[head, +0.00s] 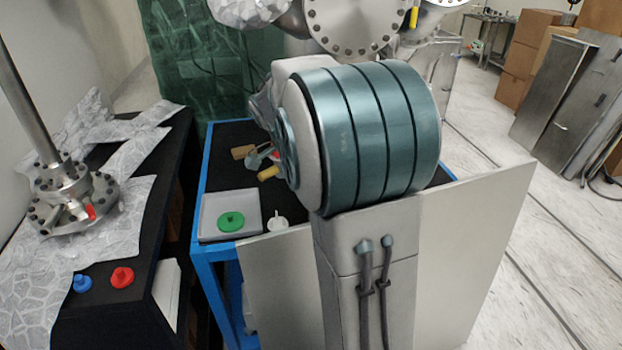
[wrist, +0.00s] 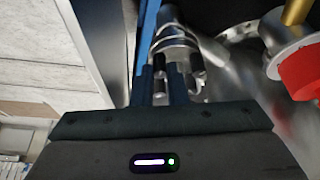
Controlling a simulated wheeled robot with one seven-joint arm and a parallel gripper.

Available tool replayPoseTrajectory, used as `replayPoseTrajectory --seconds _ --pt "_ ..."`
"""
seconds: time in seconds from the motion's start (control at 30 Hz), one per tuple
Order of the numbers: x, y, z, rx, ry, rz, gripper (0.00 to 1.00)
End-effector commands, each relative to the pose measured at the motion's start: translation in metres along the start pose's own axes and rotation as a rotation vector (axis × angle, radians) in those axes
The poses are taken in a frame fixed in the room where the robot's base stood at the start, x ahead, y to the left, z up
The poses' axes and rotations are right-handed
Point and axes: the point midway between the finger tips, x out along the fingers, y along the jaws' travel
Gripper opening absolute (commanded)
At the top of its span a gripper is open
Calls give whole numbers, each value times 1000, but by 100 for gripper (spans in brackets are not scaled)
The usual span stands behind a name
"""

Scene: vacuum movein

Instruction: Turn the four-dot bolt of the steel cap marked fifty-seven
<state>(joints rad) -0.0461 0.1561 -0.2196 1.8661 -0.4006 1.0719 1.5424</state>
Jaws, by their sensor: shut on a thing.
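In the wrist view my gripper (wrist: 177,82) is shut on a small silver metal piece between its dark fingertips; I cannot tell whether it is a bolt. A rounded shiny metal part (wrist: 176,38) lies just beyond the fingertips. A steel disc-like surface (wrist: 238,45) shows to their right. No fifty-seven mark or four-dot mark can be read. In the head view my arm's large teal joint hides the gripper and what it holds. A steel flange with bolts around its rim (head: 48,212) and a rod stands on the left bench, apart from the arm.
A red part (wrist: 300,72) with a brass stem is close on the right in the wrist view. The blue-framed cart (head: 204,262) carries a grey tray (head: 208,208) with a green disc (head: 231,221). A large bolted steel flange (head: 355,22) is behind my arm. Open floor lies right.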

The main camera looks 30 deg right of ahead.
Motion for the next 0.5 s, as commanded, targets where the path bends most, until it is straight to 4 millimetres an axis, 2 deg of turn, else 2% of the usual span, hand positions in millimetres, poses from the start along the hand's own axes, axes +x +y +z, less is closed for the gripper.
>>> replayPoseTrajectory --seconds 0.17,0.2,0.27,0.5 --pt "0 0 0 -1 0 -1 0" --pt "0 0 0 -2 0 -1 18" --pt "0 0 0 -2 0 -1 35" --pt "0 0 0 -2 0 -1 35"
